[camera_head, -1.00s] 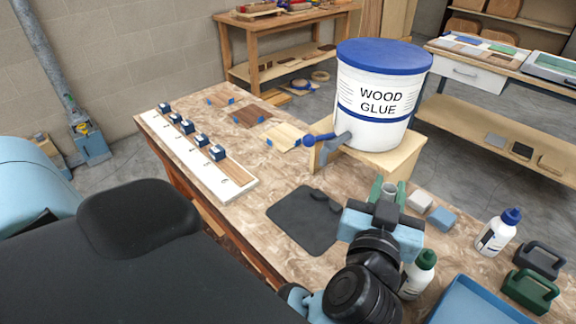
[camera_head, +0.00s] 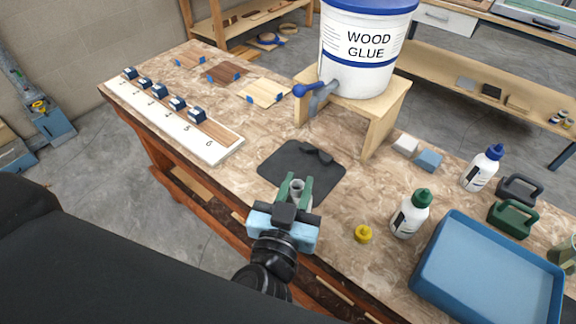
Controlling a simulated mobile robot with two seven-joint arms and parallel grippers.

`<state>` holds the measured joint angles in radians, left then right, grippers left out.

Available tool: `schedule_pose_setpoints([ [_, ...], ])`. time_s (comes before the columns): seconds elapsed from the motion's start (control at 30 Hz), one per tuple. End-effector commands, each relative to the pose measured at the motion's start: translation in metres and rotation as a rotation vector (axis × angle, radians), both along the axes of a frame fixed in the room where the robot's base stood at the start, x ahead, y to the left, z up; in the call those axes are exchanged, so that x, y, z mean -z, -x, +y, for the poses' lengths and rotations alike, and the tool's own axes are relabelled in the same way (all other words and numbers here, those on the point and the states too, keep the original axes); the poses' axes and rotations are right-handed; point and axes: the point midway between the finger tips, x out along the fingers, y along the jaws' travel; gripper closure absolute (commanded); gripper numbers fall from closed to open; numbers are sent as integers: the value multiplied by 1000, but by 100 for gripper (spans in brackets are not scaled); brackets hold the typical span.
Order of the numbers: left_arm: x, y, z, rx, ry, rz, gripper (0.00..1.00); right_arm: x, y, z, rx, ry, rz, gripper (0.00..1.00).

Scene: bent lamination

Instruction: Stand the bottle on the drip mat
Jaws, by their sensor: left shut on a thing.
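The drip mat (camera_head: 278,164) is a thin dark mat lying on the marbled workbench in front of the glue tub's stand. My left gripper (camera_head: 296,187) is at the mat's near edge in the picture, its green fingers shut on the bottle (camera_head: 297,184). Only the bottle's round, pale grey open top shows between the fingers; its body is hidden behind the gripper. I cannot tell how high its base is or whether it touches the mat. My right gripper is not in view.
A yellow cap (camera_head: 363,234), a green-capped bottle (camera_head: 409,215) and a blue tray (camera_head: 485,270) are to the right. A numbered board (camera_head: 215,138) lies left.

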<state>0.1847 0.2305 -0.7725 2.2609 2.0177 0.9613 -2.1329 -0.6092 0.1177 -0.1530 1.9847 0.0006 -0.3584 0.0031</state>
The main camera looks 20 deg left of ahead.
Motion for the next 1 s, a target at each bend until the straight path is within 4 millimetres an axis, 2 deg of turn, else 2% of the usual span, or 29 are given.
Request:
schedule_pose_setpoints([
  [0.5,10,-107,42,-3,-2,-3,100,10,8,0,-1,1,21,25],
  [0.63,12,-122,48,-2,0,-2,100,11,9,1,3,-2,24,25],
  [0.9,12,-129,51,-1,0,-2,100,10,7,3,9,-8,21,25],
  [1.0,13,-139,55,-3,-1,-3,100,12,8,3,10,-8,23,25],
])
